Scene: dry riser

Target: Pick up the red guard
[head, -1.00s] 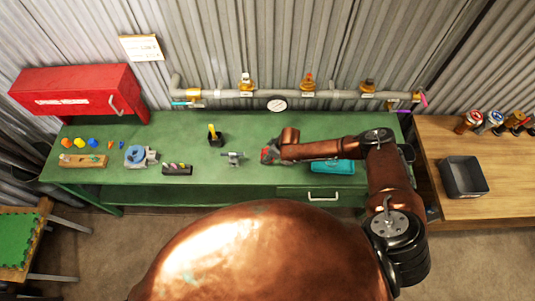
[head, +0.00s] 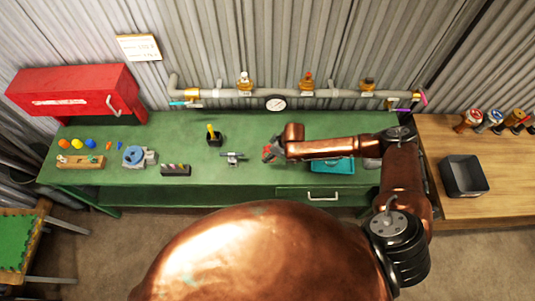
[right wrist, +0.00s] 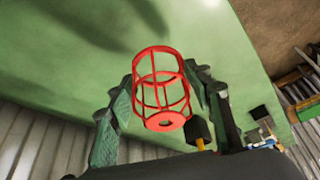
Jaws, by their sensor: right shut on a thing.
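The red guard (right wrist: 152,121) is a small wire cage with a ring at its end. In the right wrist view it sits between the two fingers of my right gripper (right wrist: 160,88), which is shut on it. A dark shadow falls on the green bench apart from the guard, so it appears held above the surface. In the head view my right gripper (head: 270,153) is over the middle of the green bench (head: 230,120), with only a little red showing at the fingers. My left gripper is not in view.
A grey metal fitting (head: 232,157) stands just left of the gripper, and a black block with a yellow top (head: 214,138) behind it. A teal case (head: 332,167) lies under my right forearm. A pipe with a gauge (head: 276,104) runs along the wall.

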